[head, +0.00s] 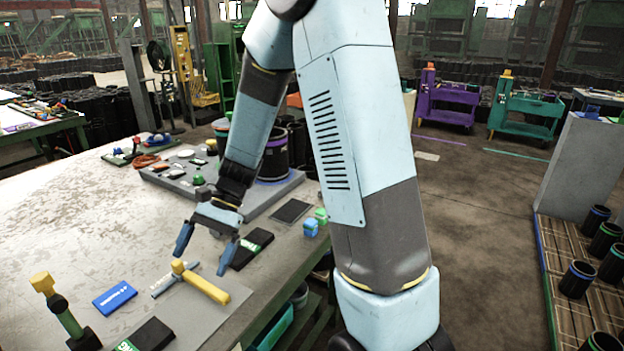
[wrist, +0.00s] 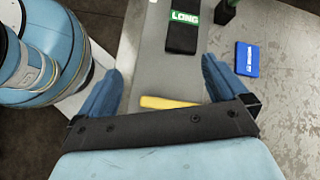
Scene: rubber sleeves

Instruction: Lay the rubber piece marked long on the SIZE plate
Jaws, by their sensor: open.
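The black rubber piece marked LONG (wrist: 182,30) has a green label and lies on a grey mat at the top of the wrist view. In the head view it seems to be the black piece (head: 152,336) at the front edge. My gripper (head: 204,255) is open and empty above the table, around the level of a yellow-headed hammer; its spread fingers (wrist: 160,90) show in the wrist view, the LONG piece beyond them. Another black piece with a green label (head: 252,249) lies to the right of my gripper. I cannot read SIZE on any plate.
A yellow hammer (head: 205,284) lies below my gripper. A blue lettered plate (head: 115,296) lies left of it, near a yellow-and-green upright tool (head: 66,315). A raised grey board (head: 262,203) with small parts and a black cylinder stands behind.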

